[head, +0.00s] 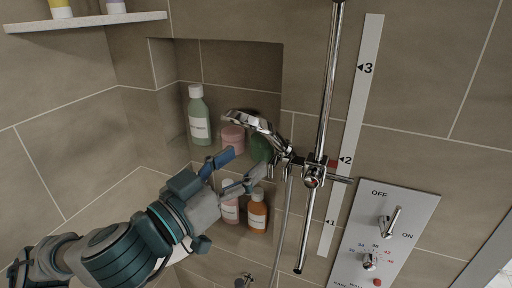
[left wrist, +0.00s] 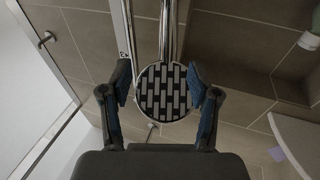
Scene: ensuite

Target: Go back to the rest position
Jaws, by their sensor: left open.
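My left gripper (head: 232,170) reaches up from the lower left in the head view, in front of the tiled niche and just left of the shower head's holder. Its blue-padded fingers are apart, and it is open. The chrome shower head (head: 252,122) sits in a holder (head: 313,175) on the vertical rail (head: 328,110). In the left wrist view a round dark-and-light patterned face (left wrist: 163,91) shows between the open fingers (left wrist: 162,95); I cannot tell whether they touch it. My right gripper is not in view.
The niche holds a green bottle (head: 199,118), a pink jar (head: 233,138), a pink bottle (head: 230,208) and an orange bottle (head: 257,213). A shelf (head: 90,22) is at upper left. A numbered scale (head: 352,130) and a control panel (head: 384,235) are on the right wall.

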